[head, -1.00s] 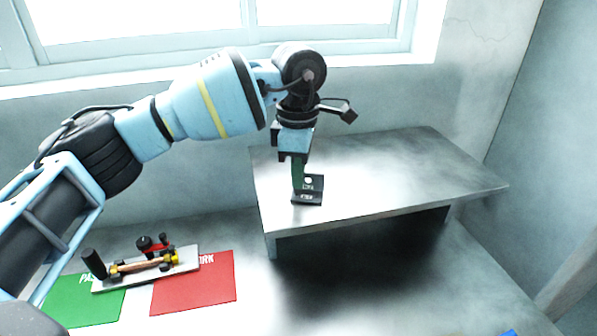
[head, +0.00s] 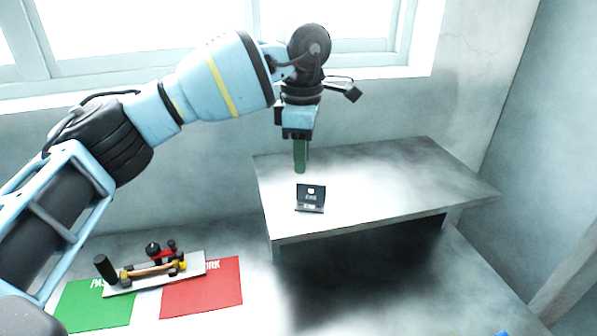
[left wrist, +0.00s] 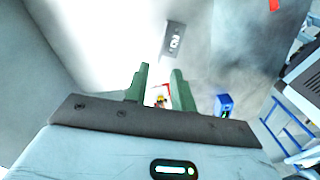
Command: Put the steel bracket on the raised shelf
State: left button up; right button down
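The steel bracket (head: 311,197), a dark L-shaped piece with a hole in its upright leg, stands on the raised shelf (head: 400,187) near its left end. It also shows in the left wrist view (left wrist: 174,40), apart from the fingers. My left gripper (head: 300,168) is above and slightly behind the bracket, not touching it. In the left wrist view its two green fingers (left wrist: 158,90) are spread with a gap between them and hold nothing. My right gripper is in neither view.
A green mat (head: 95,308) and a red mat (head: 203,290) lie at lower left. A pale board (head: 196,268) with a clamp fixture lies across them. The shelf's right part is bare. A blue box (left wrist: 224,105) shows in the left wrist view.

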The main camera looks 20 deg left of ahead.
pick_arm(q)
jog(key=shift+r+p, duration=0.4)
jog(key=shift+r, duration=2.35)
